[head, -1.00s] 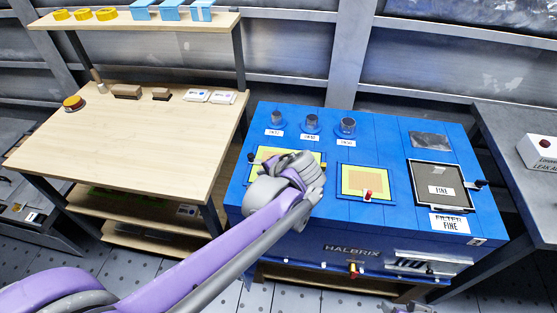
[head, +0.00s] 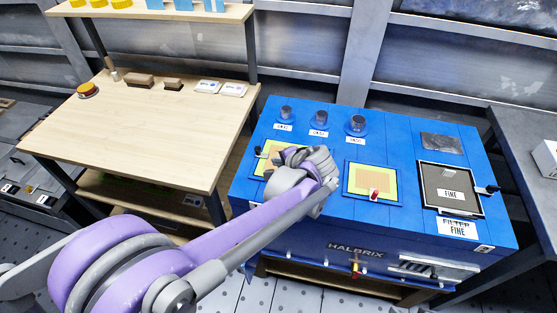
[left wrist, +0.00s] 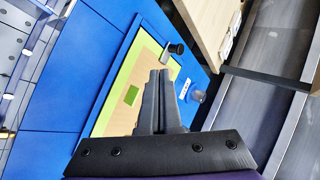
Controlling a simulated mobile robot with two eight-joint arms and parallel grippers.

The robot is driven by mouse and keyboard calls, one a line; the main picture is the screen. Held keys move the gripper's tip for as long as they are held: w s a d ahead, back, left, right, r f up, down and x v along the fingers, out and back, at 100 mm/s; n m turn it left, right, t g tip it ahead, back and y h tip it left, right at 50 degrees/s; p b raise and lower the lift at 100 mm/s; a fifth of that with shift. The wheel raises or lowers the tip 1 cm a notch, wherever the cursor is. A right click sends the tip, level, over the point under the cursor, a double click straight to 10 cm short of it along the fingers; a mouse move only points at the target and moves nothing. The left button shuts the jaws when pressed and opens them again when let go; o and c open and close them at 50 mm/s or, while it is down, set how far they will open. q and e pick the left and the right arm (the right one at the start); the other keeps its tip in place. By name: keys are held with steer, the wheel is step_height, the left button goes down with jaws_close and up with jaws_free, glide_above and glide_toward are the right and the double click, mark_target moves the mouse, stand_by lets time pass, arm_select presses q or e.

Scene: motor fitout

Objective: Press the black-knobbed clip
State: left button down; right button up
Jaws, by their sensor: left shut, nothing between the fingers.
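A black-knobbed clip (head: 258,151) stands at the left edge of the left yellow-green framed panel (head: 262,165) on the blue HALBRIX machine. In the left wrist view the black knob (left wrist: 176,48) shows on a short grey post at the panel's edge. My left gripper (head: 298,157) is over the right part of that panel and hides some of it. Its shut, empty fingers (left wrist: 161,74) point toward the knob and appear apart from it. Another black knob (head: 492,188) is at the right edge of the FINE filter panel (head: 447,183). My right gripper is not in view.
The middle panel (head: 372,182) has a red knob (head: 375,194) at its lower edge. Several dark round knobs, one of them here (head: 320,120), stand along the machine's back. A wooden bench (head: 150,130) is to the left, with a shelf above. A grey table (head: 530,140) is at right.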

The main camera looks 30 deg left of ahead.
mark_target(259, 153)
arm_select(q)
steer(key=x, duration=0.6)
steer(key=shift+w+a, duration=0.5)
steer(key=shift+a, duration=0.35)
steer(key=shift+w+a, duration=0.55)
steer(key=shift+a, duration=0.3)
steer(key=shift+a, duration=0.1)
steer(key=a, duration=0.1)
steer(key=s+a, duration=0.1)
steer(key=a, duration=0.1)
steer(key=shift+a, duration=0.1)
steer(key=shift+w, duration=0.1)
